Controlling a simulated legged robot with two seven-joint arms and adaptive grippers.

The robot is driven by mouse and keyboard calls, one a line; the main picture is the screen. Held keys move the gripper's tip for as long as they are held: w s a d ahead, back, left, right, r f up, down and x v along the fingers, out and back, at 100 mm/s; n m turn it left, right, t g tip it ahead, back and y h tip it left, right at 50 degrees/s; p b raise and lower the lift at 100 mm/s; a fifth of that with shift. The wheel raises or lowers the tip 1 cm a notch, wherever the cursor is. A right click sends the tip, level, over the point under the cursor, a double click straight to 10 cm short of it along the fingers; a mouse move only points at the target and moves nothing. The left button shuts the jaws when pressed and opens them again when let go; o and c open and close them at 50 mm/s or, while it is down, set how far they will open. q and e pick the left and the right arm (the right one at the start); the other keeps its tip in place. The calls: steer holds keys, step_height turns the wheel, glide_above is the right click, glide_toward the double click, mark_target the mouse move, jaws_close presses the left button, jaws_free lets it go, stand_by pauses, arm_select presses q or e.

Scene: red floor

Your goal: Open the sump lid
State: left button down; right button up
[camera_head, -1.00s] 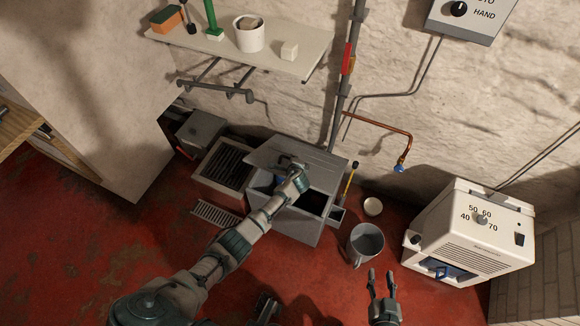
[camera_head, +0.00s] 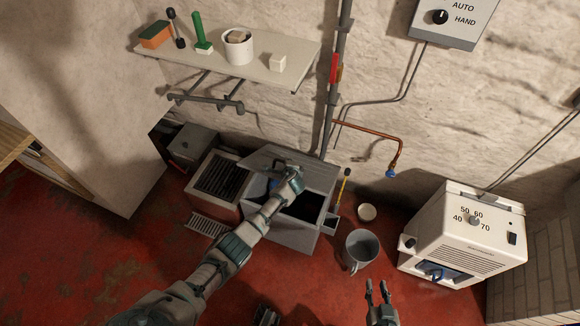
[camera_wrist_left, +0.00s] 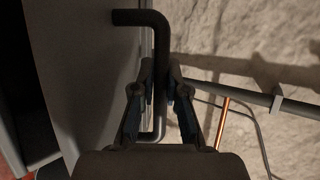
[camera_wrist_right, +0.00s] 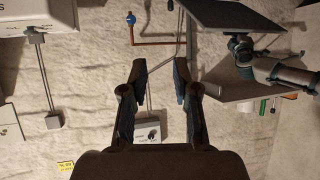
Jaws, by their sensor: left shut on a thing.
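The sump is a grey box (camera_head: 290,236) on the floor by the wall, with its dark inside showing. Its grey lid (camera_head: 318,176) is raised and tilted back toward the wall; it also shows in the left wrist view (camera_wrist_left: 95,70). My left gripper (camera_head: 291,178) is at the lid's handle. In the left wrist view, my left gripper (camera_wrist_left: 160,78) is shut on the dark bent handle (camera_wrist_left: 159,45). My right gripper (camera_head: 376,288) is open and empty above the floor, right of the sump and in front of the grey bucket.
The grey bucket (camera_head: 361,249) and a small round tub (camera_head: 367,212) stand right of the sump. A white dehumidifier (camera_head: 465,238) stands farther right. A shelf (camera_head: 235,62) and a grey pipe (camera_head: 329,110) are on the wall behind. Red floor is clear at the left.

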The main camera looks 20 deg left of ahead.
steer(key=w+a+f+n, duration=0.1)
steer(key=a+f+n, duration=0.1)
steer(key=a, duration=0.1)
steer(key=w+a+f+n+g, duration=0.1)
steer(key=w+a+f+n, duration=0.1)
steer(key=a+f+n, duration=0.1)
steer(key=w+a+f+n, duration=0.1)
steer(key=a+f+n, duration=0.2)
steer(key=a, duration=0.2)
steer(key=shift+w+f+g, duration=0.2)
steer(key=shift+w+g, duration=0.05)
steer(key=shift+g, duration=0.15)
jaws_close()
steer(key=w+a+f+n+h, duration=0.1)
steer(key=w+a+f+n, duration=0.15)
steer(key=a+n, duration=0.5)
steer(key=w+a+f+n+h, duration=0.1)
steer(key=w+a+f+n, duration=0.1)
steer(key=w+a+n, duration=0.5)
steer(key=w+r+n+t+h, duration=0.1)
steer(key=w+n+t, duration=0.2)
steer(key=w+n, duration=0.7)
steer(key=shift+w+a+n+t, duration=0.2)
steer(key=shift+w+n+t, duration=0.15)
steer(key=shift+w, duration=1.4)
